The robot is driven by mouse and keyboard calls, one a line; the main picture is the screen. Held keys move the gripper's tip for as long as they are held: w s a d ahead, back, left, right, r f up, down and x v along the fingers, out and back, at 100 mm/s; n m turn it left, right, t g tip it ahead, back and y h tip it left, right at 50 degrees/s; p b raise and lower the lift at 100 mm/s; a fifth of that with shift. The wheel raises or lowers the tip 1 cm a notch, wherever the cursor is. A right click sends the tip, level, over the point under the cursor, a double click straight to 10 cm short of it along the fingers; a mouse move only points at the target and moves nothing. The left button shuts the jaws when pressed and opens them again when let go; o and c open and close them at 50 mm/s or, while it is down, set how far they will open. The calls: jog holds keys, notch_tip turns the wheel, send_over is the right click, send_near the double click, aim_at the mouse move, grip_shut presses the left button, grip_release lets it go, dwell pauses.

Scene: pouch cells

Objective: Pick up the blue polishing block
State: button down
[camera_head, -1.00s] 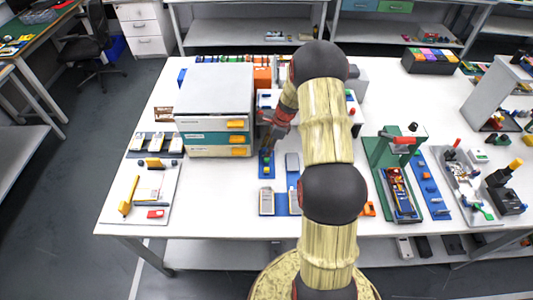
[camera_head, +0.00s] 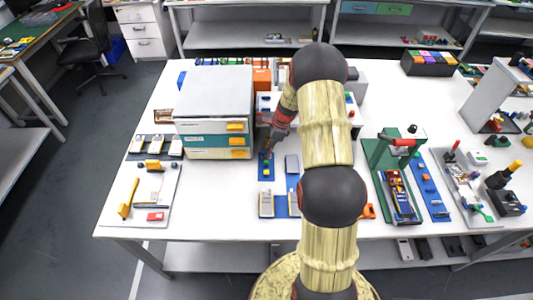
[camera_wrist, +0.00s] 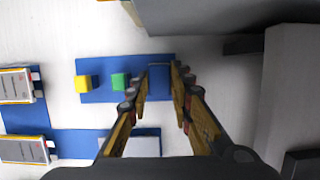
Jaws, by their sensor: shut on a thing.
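The blue polishing block (camera_wrist: 159,80) is between my fingertips in the wrist view, over the right end of a blue mat (camera_wrist: 103,66). My gripper (camera_wrist: 162,74) is shut on it, with one finger on each side. I cannot tell whether the block still touches the mat. A green block (camera_wrist: 120,81) lies just left of the fingers and a yellow block (camera_wrist: 83,83) farther left, both on the mat. In the head view, my gripper (camera_head: 268,151) is low at the far end of the mat (camera_head: 266,172), and the blue block cannot be made out.
A grey-topped drawer cabinet (camera_head: 213,95) stands close to the left of my gripper. Pale devices (camera_head: 266,204) sit on a blue mat at the front. A green press (camera_head: 385,150) stands to the right.

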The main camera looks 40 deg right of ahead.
aim_at(264, 151)
jog(key=shift+r, duration=0.1)
jog(key=shift+r, duration=0.55)
notch_tip(264, 151, up, 2)
jog(key=shift+r+p, duration=0.1)
jog(key=shift+p, duration=0.5)
jog(key=s+a+r+p, duration=0.1)
jog(key=s+a+r, duration=0.1)
jog(key=s+r, duration=0.2)
jog(key=s+a+r+p, duration=0.1)
jog(key=s+a+r, duration=0.1)
jog(key=s+r, duration=0.3)
jog(key=shift+s+a+r, duration=0.25)
jog(key=shift+s+r, duration=0.05)
jog(key=shift+s, duration=1.85)
jog(key=c, duration=2.2)
grip_release()
jog(key=c, duration=0.4)
